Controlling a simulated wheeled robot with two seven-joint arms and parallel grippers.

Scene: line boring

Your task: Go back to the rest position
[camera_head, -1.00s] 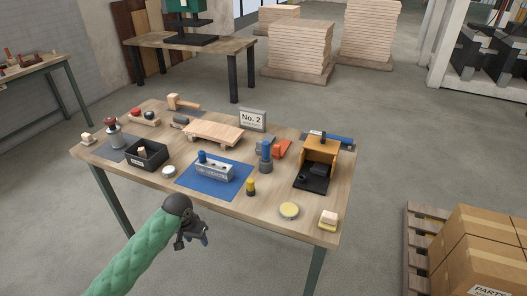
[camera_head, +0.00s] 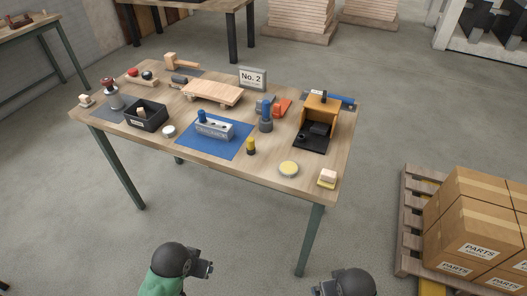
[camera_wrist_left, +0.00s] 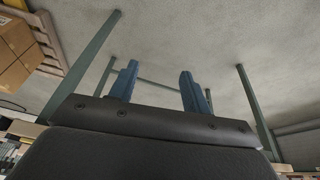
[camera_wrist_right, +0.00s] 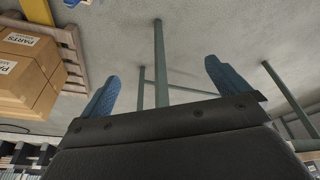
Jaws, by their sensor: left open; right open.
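My left gripper (camera_head: 203,270) is low in front of the workbench in the head view, with its green-sleeved arm below it. In the left wrist view its two blue fingers (camera_wrist_left: 156,88) stand wide apart with nothing between them. My right gripper (camera_head: 322,289) is at the bottom edge of the head view, partly cut off. In the right wrist view its blue fingers (camera_wrist_right: 160,88) are apart and empty. Both grippers are clear of the wooden workbench (camera_head: 205,173). A grey block with blue pins (camera_head: 214,128) sits on the blue mat (camera_head: 226,150) on the bench.
The bench also bears a black bin (camera_head: 147,117), a wooden pallet-like stand (camera_head: 212,93), a No. 2 sign (camera_head: 252,78), an orange fixture (camera_head: 320,110) and a yellow-topped disc (camera_head: 288,169). Parts boxes (camera_head: 475,225) stand on a pallet (camera_head: 411,225) at right. The floor before the bench is free.

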